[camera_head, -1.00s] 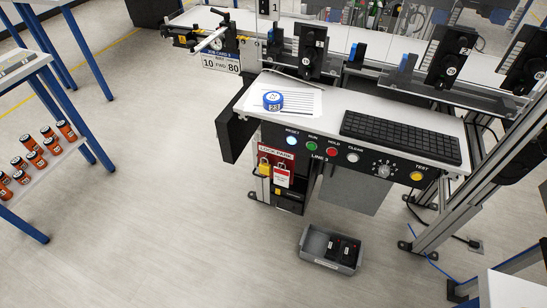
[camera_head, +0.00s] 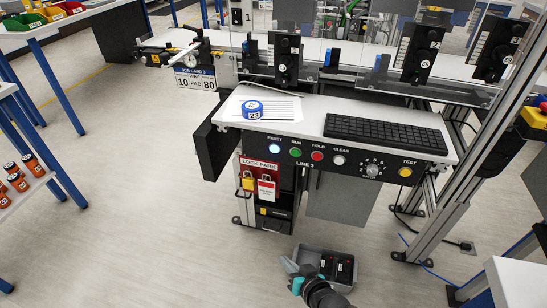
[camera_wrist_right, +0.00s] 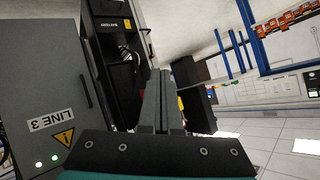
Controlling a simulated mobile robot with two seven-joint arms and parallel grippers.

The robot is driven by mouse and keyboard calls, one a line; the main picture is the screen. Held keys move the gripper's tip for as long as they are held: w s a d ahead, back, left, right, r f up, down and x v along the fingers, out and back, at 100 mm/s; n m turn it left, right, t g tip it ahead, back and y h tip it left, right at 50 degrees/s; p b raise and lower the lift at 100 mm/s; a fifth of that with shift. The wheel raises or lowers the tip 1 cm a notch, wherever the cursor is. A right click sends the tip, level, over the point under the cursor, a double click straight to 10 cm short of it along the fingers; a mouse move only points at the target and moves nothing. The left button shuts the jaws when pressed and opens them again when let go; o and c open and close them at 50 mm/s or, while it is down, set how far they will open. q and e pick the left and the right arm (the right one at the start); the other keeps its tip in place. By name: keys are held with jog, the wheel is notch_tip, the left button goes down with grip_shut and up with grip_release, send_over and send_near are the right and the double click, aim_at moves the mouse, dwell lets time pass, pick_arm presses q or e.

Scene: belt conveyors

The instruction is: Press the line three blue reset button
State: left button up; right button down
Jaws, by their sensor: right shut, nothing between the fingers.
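The line three reset button (camera_head: 274,149) glows pale blue-white at the left end of the LINE 3 panel's button row, under the label RESET. To its right are the green run button (camera_head: 295,153), the red hold button (camera_head: 317,156) and the white clear button (camera_head: 339,160). My right gripper (camera_head: 288,265) is low in the head view, below and apart from the panel, in front of the grey bin. Its fingers (camera_wrist_right: 160,100) are shut and empty in the right wrist view, where the reset button does not show. My left gripper is out of view.
The desk (camera_head: 300,110) above the panel holds a keyboard (camera_head: 385,133) and a blue tape roll (camera_head: 252,109). Red LOCK PARK hardware (camera_head: 262,178) hangs below. A grey bin (camera_head: 345,283) stands on the floor. The floor at left is open. A LINE 3 cabinet (camera_wrist_right: 40,90) shows in the wrist view.

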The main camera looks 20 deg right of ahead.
pick_arm(q)
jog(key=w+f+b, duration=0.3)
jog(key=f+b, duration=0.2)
jog(key=b, duration=0.1)
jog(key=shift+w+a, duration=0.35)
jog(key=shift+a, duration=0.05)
pick_arm(e)
jog(key=w+a+r+m+t, duration=0.1)
jog(key=w+r+m+t, duration=0.2)
jog(key=r, duration=0.7)
jog(key=w+a+r+m+t+y, duration=0.1)
jog(key=w+r+m+t, duration=0.2)
jog(key=w+r+t, duration=0.2)
jog(key=w+r, duration=0.3)
jog(key=r, duration=0.3)
jog(key=shift+a+r+m, duration=0.15)
jog(key=shift+r+m, duration=0.05)
jog(key=shift+m, duration=0.1)
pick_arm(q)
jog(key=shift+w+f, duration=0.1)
pick_arm(e)
jog(key=shift+w, duration=0.1)
